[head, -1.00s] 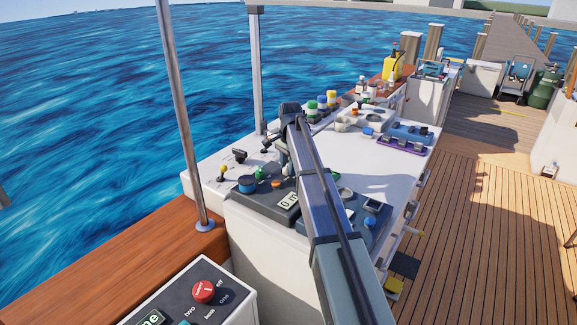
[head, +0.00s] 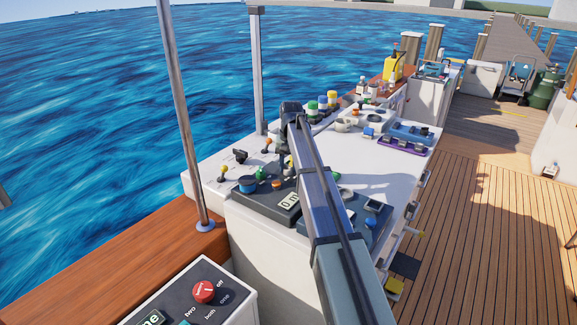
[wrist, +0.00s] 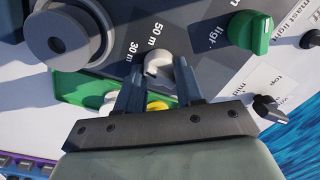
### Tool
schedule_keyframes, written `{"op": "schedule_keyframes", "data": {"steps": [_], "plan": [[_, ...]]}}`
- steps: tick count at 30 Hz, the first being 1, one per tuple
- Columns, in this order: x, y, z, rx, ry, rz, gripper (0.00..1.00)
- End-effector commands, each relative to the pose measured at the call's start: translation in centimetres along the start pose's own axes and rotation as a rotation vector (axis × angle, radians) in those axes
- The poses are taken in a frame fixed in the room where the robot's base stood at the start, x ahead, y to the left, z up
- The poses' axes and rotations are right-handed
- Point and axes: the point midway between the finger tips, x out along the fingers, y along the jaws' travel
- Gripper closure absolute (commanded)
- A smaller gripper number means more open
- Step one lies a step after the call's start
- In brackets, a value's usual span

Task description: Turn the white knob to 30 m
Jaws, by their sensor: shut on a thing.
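The white knob (wrist: 158,64) sits on a dark panel in the wrist view, between the two fingertips of my gripper (wrist: 158,75). My gripper is shut on it, and the fingers hide part of its sides. In the head view my gripper (head: 286,162) is down at the console, and my arm hides the knob there.
A large grey dial (wrist: 66,38) lies left of the knob, and a green knob (wrist: 249,32) lies right. A green tray (wrist: 85,88) with white and yellow pieces is close to the fingers.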

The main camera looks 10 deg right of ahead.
Motion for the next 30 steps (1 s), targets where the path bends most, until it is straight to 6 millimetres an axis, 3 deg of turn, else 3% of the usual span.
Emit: {"op": "schedule_keyframes", "data": {"steps": [12,28,29,30], "plan": [[0.0,-0.1,0.02,-0.169,-0.009,-0.001,0.94],[0.01,-0.1,0.04,-0.187,-0.01,0.0,0.94],[0.01,-0.1,0.04,-0.187,-0.01,0.0,0.61],[0.01,-0.1,0.04,-0.187,-0.01,0.0,0.57]]}}
